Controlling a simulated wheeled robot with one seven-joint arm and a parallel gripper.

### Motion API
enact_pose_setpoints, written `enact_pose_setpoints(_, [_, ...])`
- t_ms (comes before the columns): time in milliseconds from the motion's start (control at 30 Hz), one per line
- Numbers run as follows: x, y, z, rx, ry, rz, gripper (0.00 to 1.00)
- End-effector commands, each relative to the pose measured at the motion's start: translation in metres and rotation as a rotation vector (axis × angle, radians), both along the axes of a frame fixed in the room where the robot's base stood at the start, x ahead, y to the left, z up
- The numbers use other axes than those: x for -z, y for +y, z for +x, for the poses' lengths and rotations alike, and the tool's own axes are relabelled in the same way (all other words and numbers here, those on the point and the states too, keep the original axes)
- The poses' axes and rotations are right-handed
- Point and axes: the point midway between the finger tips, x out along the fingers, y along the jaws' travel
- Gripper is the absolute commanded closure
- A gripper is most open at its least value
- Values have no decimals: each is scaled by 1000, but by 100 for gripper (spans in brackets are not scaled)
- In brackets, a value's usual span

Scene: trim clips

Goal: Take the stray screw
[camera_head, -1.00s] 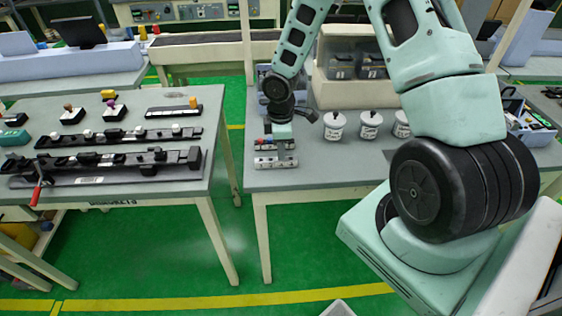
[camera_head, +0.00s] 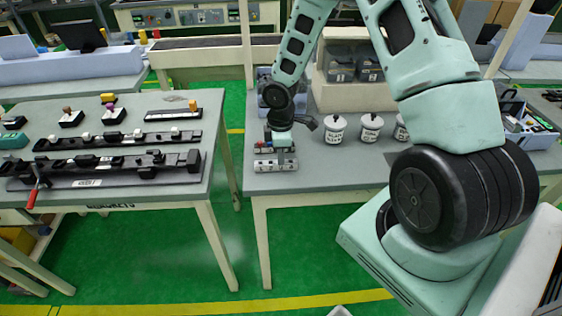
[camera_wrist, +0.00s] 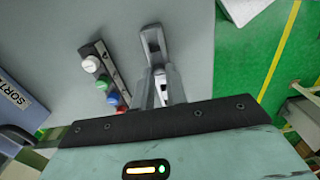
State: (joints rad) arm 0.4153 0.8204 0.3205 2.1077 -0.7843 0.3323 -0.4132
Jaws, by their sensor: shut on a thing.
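My gripper (camera_wrist: 154,42) is pointed down over the right-hand table in the wrist view. In the head view my gripper (camera_head: 279,146) is low over the table's near left corner, just behind a small grey block with pale marks (camera_head: 275,165). No loose screw can be made out elsewhere.
A dark strip with coloured caps (camera_wrist: 103,73) lies close to the left of my fingers. A blue bin labelled SORT (camera_wrist: 20,98) stands farther left. White lidded pots (camera_head: 335,130) stand to the right. The left table (camera_head: 100,205) holds black clip fixtures.

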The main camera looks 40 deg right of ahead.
Motion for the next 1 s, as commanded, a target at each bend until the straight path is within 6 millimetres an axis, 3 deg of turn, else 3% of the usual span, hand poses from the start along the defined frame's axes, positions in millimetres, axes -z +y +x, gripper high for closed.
enact_pose_setpoints(1000, [-48,0,0,-1,0,0,100])
